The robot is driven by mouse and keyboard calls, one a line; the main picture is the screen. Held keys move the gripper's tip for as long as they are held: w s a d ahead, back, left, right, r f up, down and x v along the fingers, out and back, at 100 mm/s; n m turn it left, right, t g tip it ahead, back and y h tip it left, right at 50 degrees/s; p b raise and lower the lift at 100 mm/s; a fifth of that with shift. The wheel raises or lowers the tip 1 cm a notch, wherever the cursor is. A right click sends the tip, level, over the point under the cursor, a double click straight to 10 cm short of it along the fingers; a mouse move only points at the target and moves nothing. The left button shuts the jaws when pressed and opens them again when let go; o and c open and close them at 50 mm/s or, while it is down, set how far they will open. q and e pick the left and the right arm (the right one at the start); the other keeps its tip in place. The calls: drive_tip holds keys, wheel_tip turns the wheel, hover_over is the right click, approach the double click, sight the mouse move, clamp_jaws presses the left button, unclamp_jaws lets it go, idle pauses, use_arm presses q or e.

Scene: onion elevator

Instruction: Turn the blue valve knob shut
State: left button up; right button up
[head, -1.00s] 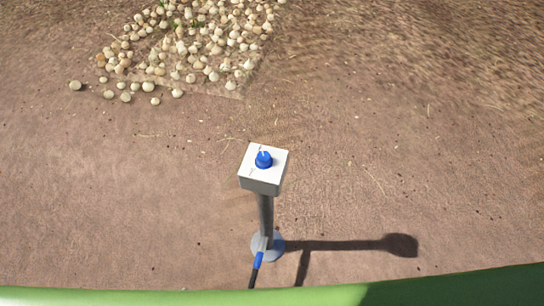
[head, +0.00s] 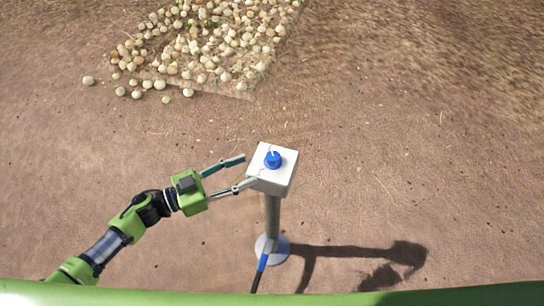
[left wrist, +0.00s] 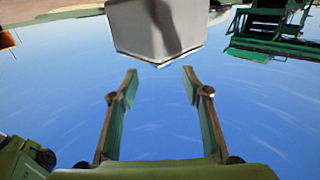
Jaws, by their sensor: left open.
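The blue valve knob (head: 273,159) sits on top of a white box (head: 271,181) on a grey post, with a white line on its top. My left gripper (head: 248,169) is open, just left of the box in the head view, its fingers pointing toward it. One fingertip overlaps the box's left edge in the picture; I cannot tell if it touches. In the left wrist view the box (left wrist: 156,28) hangs at the top, beyond the two spread fingers (left wrist: 158,82). The knob is not visible there. My right gripper is not in view.
The post stands on a round base (head: 272,249) with a blue-ended hose (head: 262,262) at its foot. A pile of onions (head: 205,45) lies on the ground at the back. Green machinery (left wrist: 270,28) shows in the left wrist view. Ground right of the post is clear.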

sight(266, 161)
use_arm(q)
drive_tip(key=x, duration=0.9)
drive_tip(key=shift+w+p, duration=0.1)
drive_tip(key=shift+p, duration=0.25)
drive_tip(key=c, duration=1.1)
